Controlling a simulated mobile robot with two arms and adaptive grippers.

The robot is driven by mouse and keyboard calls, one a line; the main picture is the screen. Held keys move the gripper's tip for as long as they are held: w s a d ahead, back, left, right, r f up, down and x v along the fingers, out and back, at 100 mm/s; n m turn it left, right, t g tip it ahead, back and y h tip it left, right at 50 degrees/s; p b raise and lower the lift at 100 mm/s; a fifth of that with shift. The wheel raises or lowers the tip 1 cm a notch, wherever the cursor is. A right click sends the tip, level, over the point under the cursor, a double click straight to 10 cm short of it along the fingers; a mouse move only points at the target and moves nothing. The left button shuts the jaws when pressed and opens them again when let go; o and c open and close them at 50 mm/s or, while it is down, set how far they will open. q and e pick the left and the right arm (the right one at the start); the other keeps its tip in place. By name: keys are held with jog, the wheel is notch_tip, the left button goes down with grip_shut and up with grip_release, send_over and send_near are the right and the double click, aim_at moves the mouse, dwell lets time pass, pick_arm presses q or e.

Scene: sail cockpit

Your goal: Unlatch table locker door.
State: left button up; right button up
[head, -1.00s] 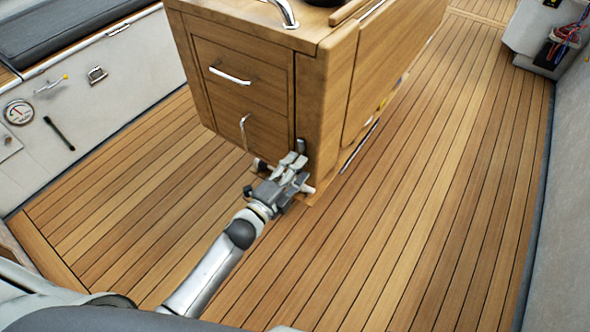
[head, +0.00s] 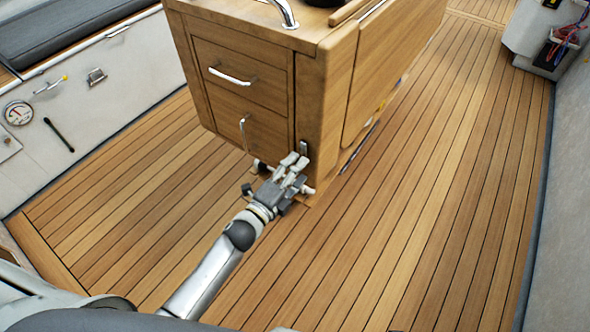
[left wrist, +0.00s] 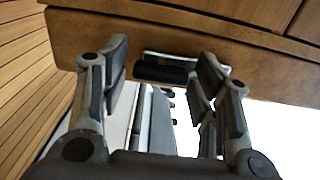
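The wooden table locker (head: 315,110) stands in the upper middle of the head view. Its lower front panel, the door (head: 265,130), is closed flush and has a thin upright metal handle (head: 243,132). A small dark latch (head: 303,147) sits on the corner edge right of the door. My left gripper (head: 294,164) is just below the latch, pointing at it. In the left wrist view my left gripper (left wrist: 165,72) has its fingers spread, with a dark, silver-edged bar (left wrist: 166,68), apparently the latch, between the fingertips. I cannot tell whether a finger touches it. My right gripper is out of view.
Above the door is a closed drawer with a metal handle (head: 231,77). A curved metal rail (head: 287,12) rises from the tabletop. A white bench wall (head: 90,110) stands left and another wall (head: 560,190) right. The plank floor (head: 420,200) between is clear.

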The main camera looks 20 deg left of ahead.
pick_arm(q)
jog(key=shift+o, duration=0.2)
jog(key=v, duration=1.2)
dwell(0.4)
